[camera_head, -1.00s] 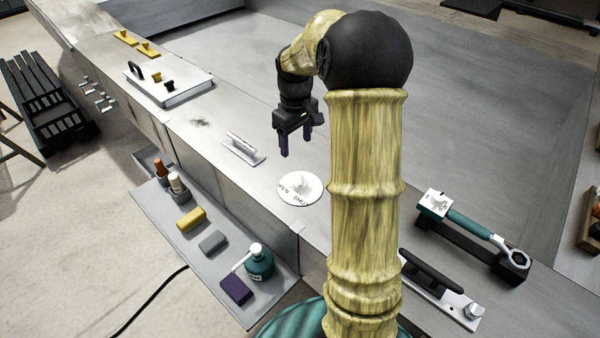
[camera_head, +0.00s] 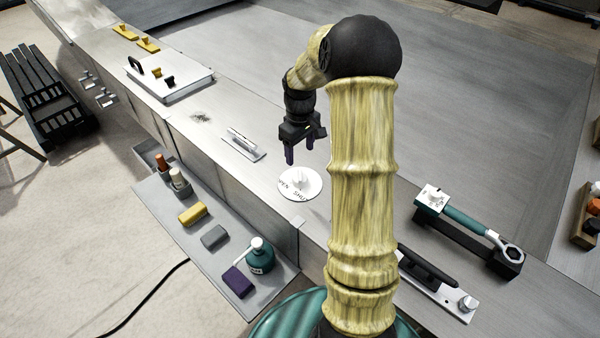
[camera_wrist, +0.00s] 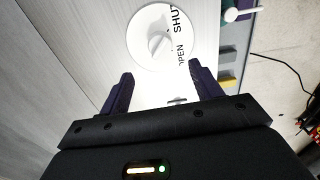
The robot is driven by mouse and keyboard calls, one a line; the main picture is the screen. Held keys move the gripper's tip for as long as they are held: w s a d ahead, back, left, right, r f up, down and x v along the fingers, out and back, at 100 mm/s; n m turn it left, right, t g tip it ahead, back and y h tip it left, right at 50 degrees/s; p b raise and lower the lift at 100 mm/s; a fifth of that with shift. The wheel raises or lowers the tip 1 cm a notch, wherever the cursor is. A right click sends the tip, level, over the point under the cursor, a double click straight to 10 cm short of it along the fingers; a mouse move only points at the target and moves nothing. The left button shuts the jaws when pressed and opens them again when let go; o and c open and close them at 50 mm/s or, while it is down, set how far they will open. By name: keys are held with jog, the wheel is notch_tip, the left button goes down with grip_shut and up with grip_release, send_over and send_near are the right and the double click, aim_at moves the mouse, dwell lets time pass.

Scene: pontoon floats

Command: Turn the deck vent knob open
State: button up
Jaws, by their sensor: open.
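The deck vent knob (camera_head: 299,178) is a white raised grip on a round white plate (camera_head: 311,191) marked OPEN and SHUT, set on the grey metal deck. In the wrist view the knob (camera_wrist: 159,43) shows near the top middle, ahead of the fingertips. My gripper (camera_head: 302,151) is above the deck, a little behind the knob in the head view, pointing down. Its dark purple fingers are apart and empty, and do not touch the knob. In the wrist view the fingers (camera_wrist: 163,82) show a wide gap.
A cleat-like metal fitting (camera_head: 243,143) stands left of the knob. A side shelf (camera_head: 215,262) holds a teal bottle (camera_head: 260,257), coloured blocks and small bottles. A teal-handled wrench (camera_head: 470,226) lies in a black holder at right. Deck around the knob is clear.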

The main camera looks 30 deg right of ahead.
aim_at(300, 175)
notch_tip(300, 175, down, 11)
jog(key=p, duration=0.3)
jog(key=shift+r, duration=0.1)
jog(key=c, duration=1)
